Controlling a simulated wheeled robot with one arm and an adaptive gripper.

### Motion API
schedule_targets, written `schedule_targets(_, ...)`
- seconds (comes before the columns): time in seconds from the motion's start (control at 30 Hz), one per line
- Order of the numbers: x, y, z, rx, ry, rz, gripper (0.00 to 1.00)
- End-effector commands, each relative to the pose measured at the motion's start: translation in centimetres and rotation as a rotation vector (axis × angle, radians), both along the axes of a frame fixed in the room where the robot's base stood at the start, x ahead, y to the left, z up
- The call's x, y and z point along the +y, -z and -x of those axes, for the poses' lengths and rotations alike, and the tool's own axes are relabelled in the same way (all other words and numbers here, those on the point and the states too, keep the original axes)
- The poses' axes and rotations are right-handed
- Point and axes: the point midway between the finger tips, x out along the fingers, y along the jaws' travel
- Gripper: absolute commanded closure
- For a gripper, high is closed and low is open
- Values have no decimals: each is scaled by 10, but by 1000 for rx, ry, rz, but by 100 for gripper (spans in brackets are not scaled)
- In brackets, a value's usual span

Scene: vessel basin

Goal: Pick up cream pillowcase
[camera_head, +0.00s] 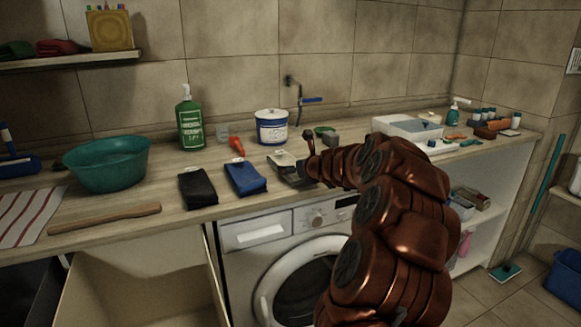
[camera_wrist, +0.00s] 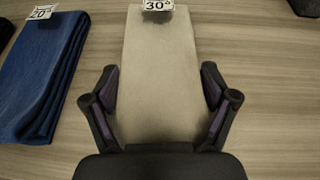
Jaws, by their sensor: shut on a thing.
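The cream pillowcase (camera_wrist: 160,50) is a folded pale strip lying on the wooden counter, with a white tag (camera_wrist: 158,5) reading 30° at its far end. My gripper (camera_wrist: 160,90) has one finger at each long side of the pillowcase and is shut on it. The cloth looks flat, and its near end is hidden by the gripper body. In the head view only a small part of the pillowcase (camera_head: 281,162) shows beside my gripper; the arm hides the rest.
A blue folded cloth (camera_head: 245,178) with a 20° tag lies left of the pillowcase, and a black one (camera_head: 198,188) beyond it. A white-and-blue tub (camera_head: 271,128) and a green bottle (camera_head: 190,123) stand behind. A washing machine (camera_head: 300,270) is below.

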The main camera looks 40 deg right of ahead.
Motion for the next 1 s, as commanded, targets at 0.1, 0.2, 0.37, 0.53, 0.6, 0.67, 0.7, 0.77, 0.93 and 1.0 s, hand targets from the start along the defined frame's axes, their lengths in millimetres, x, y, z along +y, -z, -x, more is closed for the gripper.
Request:
schedule_targets(0.1, 0, -1, 0, 0, 0, 0, 60)
schedule_targets(0.2, 0, -5, 0, 0, 0, 1, 60)
schedule_targets(0.37, 0, -21, 0, 0, -1, 2, 60)
schedule_targets(0.53, 0, -39, 2, -1, -1, 1, 60)
schedule_targets(0.6, 2, -37, 10, -1, 1, -2, 60)
schedule_targets(0.67, 2, -38, 17, -2, 2, -2, 60)
schedule_targets(0.7, 3, -39, 22, -2, 3, -1, 60)
schedule_targets(0.77, 6, -40, 29, -3, 1, 0, 60)
schedule_targets(0.93, 11, -42, 60, -2, 4, 0, 60)
schedule_targets(1.0, 15, -45, 77, -3, 4, 0, 60)
